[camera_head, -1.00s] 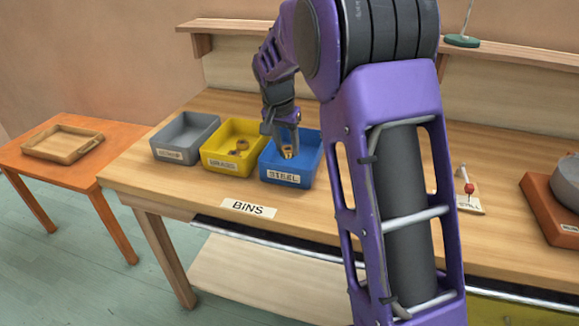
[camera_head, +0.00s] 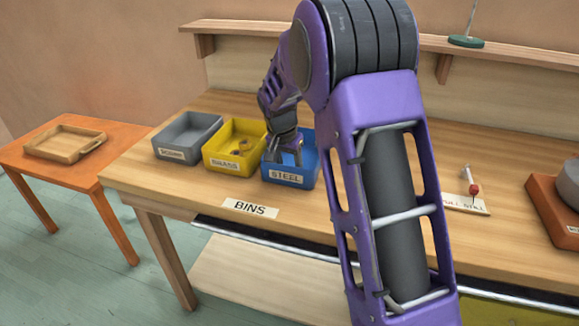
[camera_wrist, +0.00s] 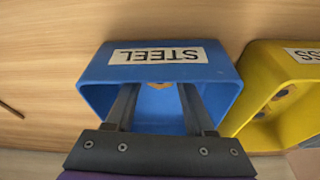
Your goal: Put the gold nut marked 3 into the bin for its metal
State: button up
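My gripper (camera_head: 290,158) points down into the blue bin labelled STEEL (camera_head: 288,178). In the wrist view its two fingers (camera_wrist: 158,92) are spread wide, with nothing held between them. A small gold piece (camera_wrist: 159,86), apparently the nut, shows inside the blue bin (camera_wrist: 92,75) beyond the fingertips, near the labelled wall. Its mark cannot be read, and it is hidden in the head view. The yellow bin labelled BRASS (camera_head: 223,165) stands just left of the blue bin and holds brownish-gold nuts (camera_head: 241,147).
A grey bin (camera_head: 180,150) stands left of the yellow one, its label hard to read. A BINS sign (camera_head: 250,208) lies in front. A wooden tray (camera_head: 65,144) sits on the orange table at left. A shelf (camera_head: 240,28) runs along the wall behind.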

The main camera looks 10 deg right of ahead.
jog(key=shift+o, duration=1.1)
jog(key=p+v, duration=0.1)
jog(key=v, duration=1.1)
jog(key=shift+r+p, duration=0.25)
jog(key=shift+p, duration=0.05)
